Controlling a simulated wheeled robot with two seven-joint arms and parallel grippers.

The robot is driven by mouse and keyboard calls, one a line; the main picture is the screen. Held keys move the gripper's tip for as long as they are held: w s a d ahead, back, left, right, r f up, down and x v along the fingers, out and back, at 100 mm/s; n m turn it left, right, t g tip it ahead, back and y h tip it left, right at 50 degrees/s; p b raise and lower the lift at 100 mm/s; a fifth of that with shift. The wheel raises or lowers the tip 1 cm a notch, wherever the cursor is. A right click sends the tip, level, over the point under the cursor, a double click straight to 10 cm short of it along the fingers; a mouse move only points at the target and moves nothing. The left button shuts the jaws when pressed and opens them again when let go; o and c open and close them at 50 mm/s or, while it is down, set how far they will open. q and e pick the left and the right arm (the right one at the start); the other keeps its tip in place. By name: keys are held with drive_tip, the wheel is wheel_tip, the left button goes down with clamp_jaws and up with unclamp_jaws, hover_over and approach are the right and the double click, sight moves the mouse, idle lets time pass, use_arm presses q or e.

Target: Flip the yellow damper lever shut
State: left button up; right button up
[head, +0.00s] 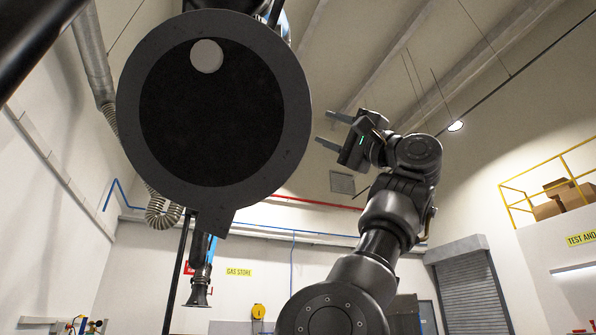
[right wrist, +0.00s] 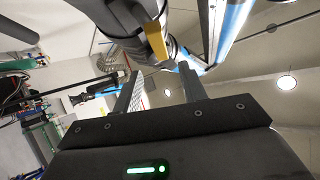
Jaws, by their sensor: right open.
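The yellow damper lever (right wrist: 157,42) shows in the right wrist view, on the side of a dark grey round duct part. It lies beyond my fingertips, roughly in line with the gap between them. In the head view a large dark round hood (head: 130,110) fills the upper left, and I see no lever there. My right gripper (head: 323,127) is open and empty to the right of the hood, its fingers pointing left towards it. Its two fingers also show in the right wrist view (right wrist: 160,75), apart from the lever. My left gripper is not in view.
A blue and black extraction arm with a small nozzle (head: 198,293) hangs below the hood. A ribbed grey hose (head: 90,50) runs along the left. A blue tube (right wrist: 228,35) passes near the duct part. The air right of my right gripper looks free.

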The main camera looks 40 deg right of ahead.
drive_tip(key=p+x, duration=0.6)
drive_tip(key=x, duration=0.3)
drive_tip(key=shift+s+r+p, duration=0.1)
drive_tip(key=shift+s+p, duration=0.05)
drive_tip(key=shift+p, duration=0.15)
drive_tip(key=shift+p+x, duration=0.5)
drive_tip(key=shift+x, duration=0.3)
clamp_jaws()
